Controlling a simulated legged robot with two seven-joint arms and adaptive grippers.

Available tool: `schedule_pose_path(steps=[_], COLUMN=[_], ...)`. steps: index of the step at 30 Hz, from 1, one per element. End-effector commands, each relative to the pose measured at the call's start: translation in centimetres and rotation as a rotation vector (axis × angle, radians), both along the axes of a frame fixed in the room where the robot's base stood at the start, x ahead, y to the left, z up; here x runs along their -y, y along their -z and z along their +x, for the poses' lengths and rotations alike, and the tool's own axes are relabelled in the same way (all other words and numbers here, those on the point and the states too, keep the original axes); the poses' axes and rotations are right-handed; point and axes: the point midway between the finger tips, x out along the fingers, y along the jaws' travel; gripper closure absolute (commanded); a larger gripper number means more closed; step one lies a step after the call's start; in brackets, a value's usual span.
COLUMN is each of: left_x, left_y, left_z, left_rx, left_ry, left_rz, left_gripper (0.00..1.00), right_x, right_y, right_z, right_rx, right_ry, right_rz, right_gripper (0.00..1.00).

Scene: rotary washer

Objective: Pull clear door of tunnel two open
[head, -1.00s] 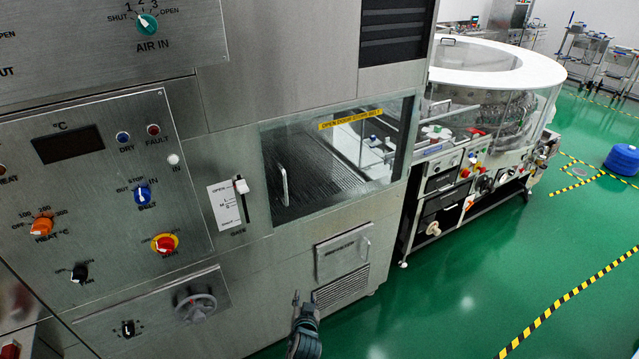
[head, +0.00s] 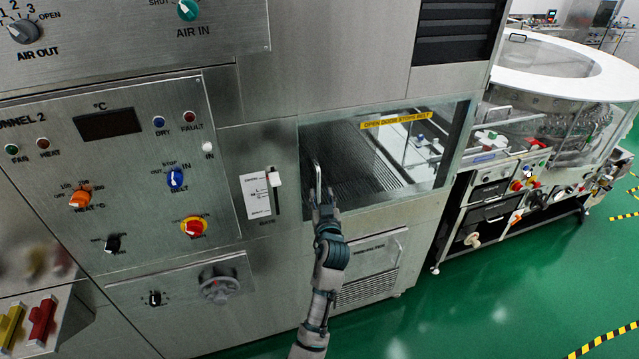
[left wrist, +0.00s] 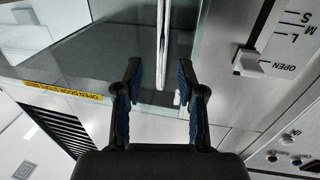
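The clear door (head: 385,150) of tunnel two is a glass pane with a yellow "OPEN DOOR STOPS BELT" strip along its top. It looks closed. Its vertical bar handle (head: 318,182) is at the pane's left side. My left gripper (head: 325,198) is at the lower part of the handle. In the left wrist view the gripper (left wrist: 159,85) is open, with its blue-padded fingers on either side of the handle (left wrist: 161,50) and gaps visible on both sides. My right gripper is not in view.
A slider lever (head: 274,178) on a white scale plate is left of the door. A control panel (head: 130,160) with knobs and a red button is farther left. A vented lower panel (head: 370,265) sits below. A round white-topped machine (head: 565,70) stands right. Green floor (head: 510,280) is clear.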

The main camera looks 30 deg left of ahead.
Motion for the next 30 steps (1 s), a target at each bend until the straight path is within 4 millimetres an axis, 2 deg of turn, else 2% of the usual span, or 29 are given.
schedule_pose_path(steps=[3,9,20,21,25,26,30], left_x=[-1.7,-3.2,-3.7,-3.7,-3.6,-3.6,-3.6], left_y=[-0.2,0.0,0.0,0.0,0.0,0.0,0.1], left_z=[1.9,4.0,4.5,4.5,4.6,4.6,4.6], left_rx=[0.0,0.0,0.001,0.001,0.0,0.0,0.0], left_ry=[-0.002,-0.001,0.0,0.0,0.0,0.0,0.0], left_rz=[0.002,0.001,0.001,0.001,0.0,0.0,0.0], left_gripper=[0.61,0.61,0.61,0.63,0.96,1.0,1.0], right_x=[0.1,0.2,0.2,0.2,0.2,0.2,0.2], right_y=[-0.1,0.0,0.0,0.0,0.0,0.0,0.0], right_z=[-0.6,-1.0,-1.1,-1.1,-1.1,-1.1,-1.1], right_rx=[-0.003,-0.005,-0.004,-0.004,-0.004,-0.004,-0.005], right_ry=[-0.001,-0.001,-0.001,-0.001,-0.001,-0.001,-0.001], right_rz=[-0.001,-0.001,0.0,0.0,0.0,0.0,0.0], right_gripper=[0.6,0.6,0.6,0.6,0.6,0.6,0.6])
